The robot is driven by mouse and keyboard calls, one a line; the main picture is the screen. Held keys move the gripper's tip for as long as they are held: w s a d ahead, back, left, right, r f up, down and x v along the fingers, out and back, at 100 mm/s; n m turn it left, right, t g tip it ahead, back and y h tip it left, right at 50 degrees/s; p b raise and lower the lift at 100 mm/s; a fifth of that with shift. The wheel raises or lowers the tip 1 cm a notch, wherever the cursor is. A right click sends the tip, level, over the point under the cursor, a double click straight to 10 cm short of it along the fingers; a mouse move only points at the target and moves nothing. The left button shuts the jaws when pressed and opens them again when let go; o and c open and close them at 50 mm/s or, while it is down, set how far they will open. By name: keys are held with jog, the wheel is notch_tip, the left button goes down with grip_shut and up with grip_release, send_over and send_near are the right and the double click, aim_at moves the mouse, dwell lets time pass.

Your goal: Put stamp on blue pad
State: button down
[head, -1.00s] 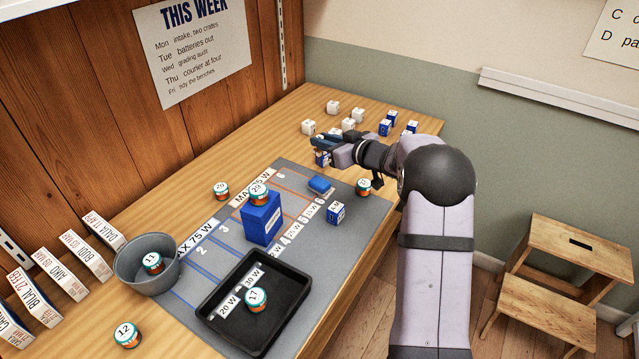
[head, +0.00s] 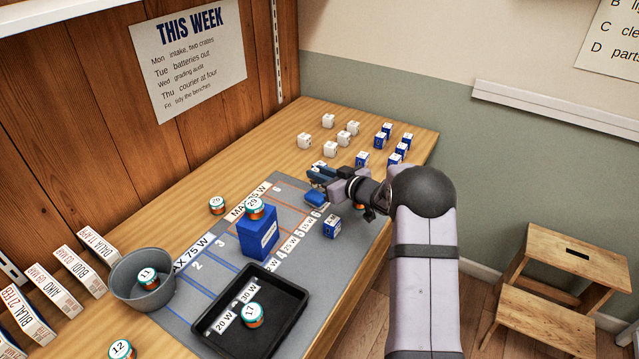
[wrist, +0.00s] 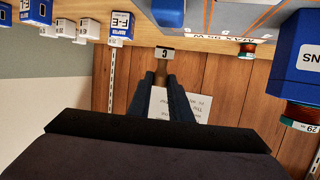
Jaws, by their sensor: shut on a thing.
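My gripper (head: 312,173) is shut on a small stamp. In the wrist view the stamp (wrist: 161,72) shows a brown handle between the fingertips (wrist: 171,88) and a pale end marked with a letter, probably C. In the head view the fingers mostly hide it. The blue pad (head: 316,199) is a small flat blue block on the grey mat, just below the gripper in the picture. It also shows at the top of the wrist view (wrist: 168,12), apart from the stamp.
A blue box (head: 258,238) with jar 29 (head: 254,208) on top stands on the grey mat (head: 285,183). A blue-white adapter box (head: 332,227) is right of the pad. A black tray (head: 290,288) and grey bucket (head: 120,290) are nearer. Several white cubes and blue boxes (head: 380,137) stand behind.

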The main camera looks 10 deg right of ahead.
jog(key=shift+f, duration=1.7)
jog(key=shift+f, duration=0.15)
jog(key=c, duration=1.6)
grip_release()
jog(key=shift+s+d, duration=0.1)
jog(key=b+v, duration=0.1)
jog(key=v, duration=1.1)
